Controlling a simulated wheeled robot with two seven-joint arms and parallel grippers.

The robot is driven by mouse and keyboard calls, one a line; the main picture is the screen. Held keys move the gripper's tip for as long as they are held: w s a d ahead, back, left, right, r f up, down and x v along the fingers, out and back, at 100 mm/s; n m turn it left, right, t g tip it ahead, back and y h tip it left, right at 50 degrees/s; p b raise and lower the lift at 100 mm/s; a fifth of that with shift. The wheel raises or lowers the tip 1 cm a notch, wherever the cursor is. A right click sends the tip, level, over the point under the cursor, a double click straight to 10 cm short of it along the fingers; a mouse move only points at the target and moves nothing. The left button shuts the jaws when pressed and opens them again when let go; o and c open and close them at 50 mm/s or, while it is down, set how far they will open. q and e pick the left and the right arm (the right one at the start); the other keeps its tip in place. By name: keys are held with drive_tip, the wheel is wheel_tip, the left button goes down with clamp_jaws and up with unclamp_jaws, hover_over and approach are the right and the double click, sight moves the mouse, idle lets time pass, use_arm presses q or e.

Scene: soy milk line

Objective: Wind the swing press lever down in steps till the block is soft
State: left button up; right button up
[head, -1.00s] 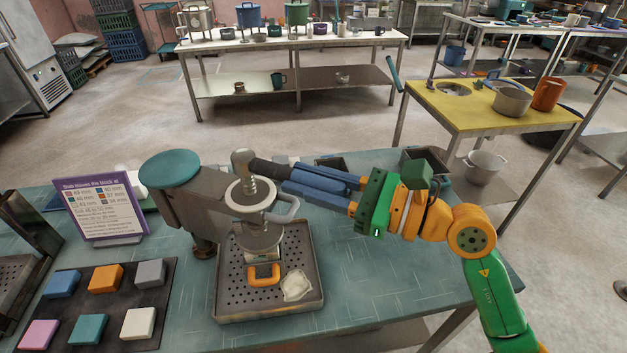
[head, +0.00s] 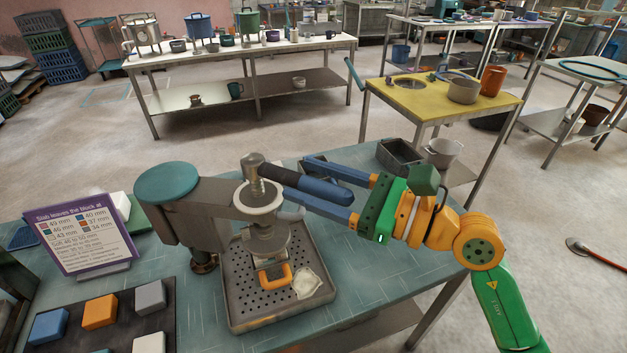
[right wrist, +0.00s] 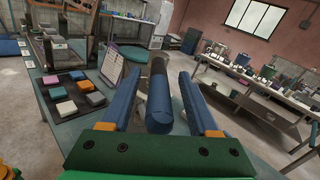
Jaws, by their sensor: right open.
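The swing press (head: 190,215) has a grey arm, a teal round cap and an upright screw in a grey hub (head: 260,195). Its lever (head: 325,187), dark near the hub and blue farther out, points right. My right gripper (head: 299,178) is open, with one blue finger on each side of the lever. The right wrist view shows the lever (right wrist: 158,100) between the spread fingers, with a gap on both sides. Under the press plate is an orange-framed piece (head: 275,276); the block there is mostly hidden. My left gripper is not in view.
A perforated metal tray (head: 240,312) lies under the press, with a crumpled white cloth (head: 307,282) on it. A purple-framed sign (head: 93,240) listing millimetre values and a dark mat (head: 120,335) with coloured blocks are at left. A dark bin (head: 400,157) stands behind my gripper.

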sight(352, 197)
drive_tip(key=shift+f, duration=0.1)
drive_tip(key=shift+d+f, duration=0.1)
drive_tip(key=shift+d, duration=0.15)
drive_tip(key=b+v, duration=0.3)
drive_tip(key=v, duration=0.3)
drive_tip(key=shift+s+d+b, duration=0.25)
drive_tip(key=shift+d+b, duration=0.05)
drive_tip(key=shift+b, duration=0.1)
drive_tip(key=shift+a, duration=0.1)
idle(2.0)
